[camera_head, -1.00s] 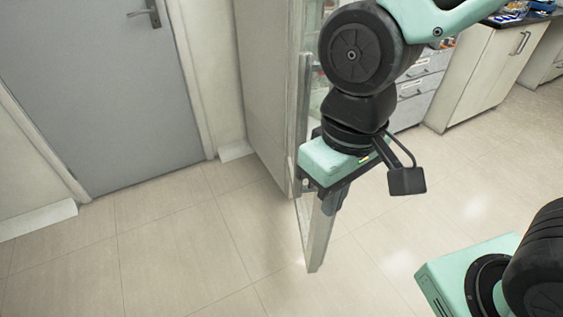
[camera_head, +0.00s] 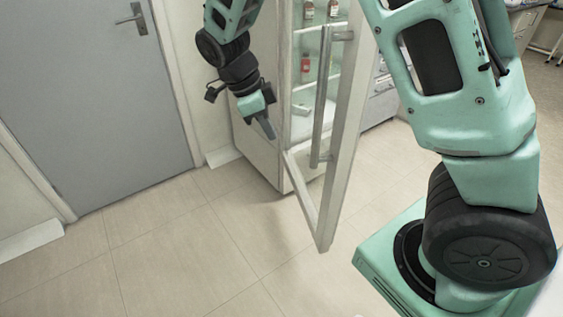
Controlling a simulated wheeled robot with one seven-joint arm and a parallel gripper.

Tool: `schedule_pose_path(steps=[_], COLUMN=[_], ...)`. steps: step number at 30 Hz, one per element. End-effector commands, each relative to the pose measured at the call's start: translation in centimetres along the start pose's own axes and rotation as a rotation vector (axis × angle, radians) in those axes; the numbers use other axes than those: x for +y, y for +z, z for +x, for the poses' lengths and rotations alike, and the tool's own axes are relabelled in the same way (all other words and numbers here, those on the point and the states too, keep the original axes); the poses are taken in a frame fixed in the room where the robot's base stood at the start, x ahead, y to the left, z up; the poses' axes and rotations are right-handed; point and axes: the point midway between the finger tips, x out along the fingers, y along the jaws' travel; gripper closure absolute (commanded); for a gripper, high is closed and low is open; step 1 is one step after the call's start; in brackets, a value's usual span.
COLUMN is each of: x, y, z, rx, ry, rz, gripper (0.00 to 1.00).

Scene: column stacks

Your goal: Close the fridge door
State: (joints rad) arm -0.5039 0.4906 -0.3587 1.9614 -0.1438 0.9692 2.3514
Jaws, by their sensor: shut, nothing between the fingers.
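The fridge (camera_head: 258,157) stands at the upper middle, with bottles showing on its shelves. Its glass door (camera_head: 341,130) is open and swung out towards me, with a long vertical metal handle (camera_head: 322,100) on it. My gripper (camera_head: 268,130) points downward in front of the fridge's left side, to the left of the door frame. It is shut and empty. I cannot tell whether its fingertips touch the fridge or the door.
A grey room door (camera_head: 95,100) with a lever handle is at the left. Drawers (camera_head: 379,100) stand behind the fridge door at the right. The tiled floor (camera_head: 180,240) is clear at the lower left and middle.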

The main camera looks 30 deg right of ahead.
Motion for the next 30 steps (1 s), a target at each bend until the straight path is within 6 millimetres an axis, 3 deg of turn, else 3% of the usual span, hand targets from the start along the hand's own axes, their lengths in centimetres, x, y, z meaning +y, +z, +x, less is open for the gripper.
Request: schedule_pose_path(steps=[7, 18, 24, 30], x=[-0.1, -0.1, -0.1, -0.1], y=[-0.1, -0.2, -2.8, -3.8], z=[2.5, 10.1, 11.0, 11.4], rx=[0.008, 0.007, 0.004, 0.004], ry=[0.002, 0.003, 0.000, -0.001], rz=[0.020, 0.018, 0.021, 0.019], gripper=[1.00, 1.00, 1.00, 1.00])
